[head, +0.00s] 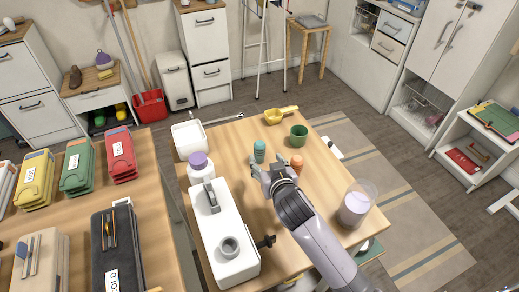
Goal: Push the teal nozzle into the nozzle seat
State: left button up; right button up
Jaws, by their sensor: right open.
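The teal nozzle (259,151) stands upright on the wooden table, just beyond my right gripper. My right gripper (265,168) is open, with its fingertips close to the nozzle's near side. I cannot tell whether they touch it. A white machine (222,225) stands to the left of my right arm. A round grey ring-like fitting (229,247) on its top may be the nozzle seat, but I cannot tell for sure. My left gripper is not in view.
An orange piece (297,163) stands right beside my right gripper. A green cup (299,135), a yellow scoop (275,116), a purple-capped bottle (200,167) and a clear jug (356,204) stand around. A black knob (266,242) sticks out from the machine. Some table between is bare.

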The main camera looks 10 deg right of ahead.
aim_at(261, 151)
jog(key=x, duration=0.3)
jog(key=shift+w+f, duration=0.2)
jog(key=shift+w, duration=0.4)
jog(key=shift+w+p, duration=0.3)
jog(key=shift+w, duration=0.1)
jog(key=shift+p+x, duration=0.3)
jog(key=shift+x, duration=1.85)
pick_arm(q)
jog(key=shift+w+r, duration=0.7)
pick_arm(e)
jog(key=shift+f, duration=0.1)
jog(key=c, duration=1.2)
